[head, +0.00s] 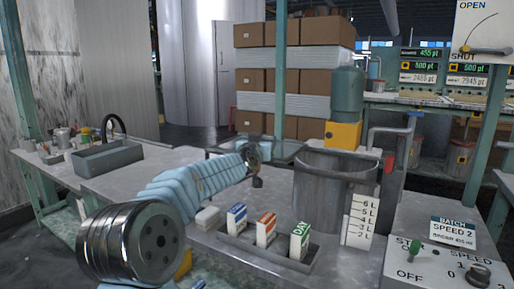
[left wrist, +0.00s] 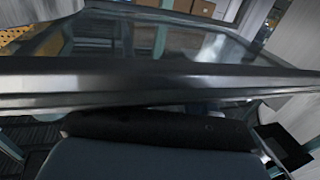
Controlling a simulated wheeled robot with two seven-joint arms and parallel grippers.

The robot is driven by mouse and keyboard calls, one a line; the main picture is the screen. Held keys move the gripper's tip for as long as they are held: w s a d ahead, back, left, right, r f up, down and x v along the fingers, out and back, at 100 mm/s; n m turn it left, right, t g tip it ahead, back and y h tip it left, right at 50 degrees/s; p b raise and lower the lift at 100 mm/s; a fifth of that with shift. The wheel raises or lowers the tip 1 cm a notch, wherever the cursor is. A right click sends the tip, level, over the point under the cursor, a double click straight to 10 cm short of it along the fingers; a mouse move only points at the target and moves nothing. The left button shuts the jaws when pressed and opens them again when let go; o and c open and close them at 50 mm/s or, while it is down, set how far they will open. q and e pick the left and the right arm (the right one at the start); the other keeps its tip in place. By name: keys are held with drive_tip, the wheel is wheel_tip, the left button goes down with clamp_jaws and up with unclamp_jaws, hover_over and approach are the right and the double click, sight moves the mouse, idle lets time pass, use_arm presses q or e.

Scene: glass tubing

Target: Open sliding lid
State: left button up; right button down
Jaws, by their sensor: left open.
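My left arm comes in from the lower left, and its gripper (head: 257,170) is small at the far end, over the back part of the table. The jaws are open, with nothing seen between them. In the left wrist view a dark rail (left wrist: 150,85) runs across the whole picture, very close. Behind it is a clear glass-like pane (left wrist: 165,45) in a frame. I cannot tell for certain whether this is the sliding lid. In the head view a low frame (head: 222,152) shows behind my arm, mostly hidden by it. My right gripper is not in view.
A grey metal bucket (head: 325,195) stands right of my gripper. Several small cartons stand in a tray (head: 265,262) nearer me. A green tank on a yellow base (head: 342,134) stands behind the bucket. A control panel (head: 440,235) is at the right. A grey bin (head: 107,158) sits at left.

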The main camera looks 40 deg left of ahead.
use_arm(q)
drive_tip(key=v, duration=1.2)
drive_tip(key=shift+s+d, duration=0.25)
drive_tip(key=shift+s, duration=0.05)
drive_tip(key=shift+f, duration=0.1)
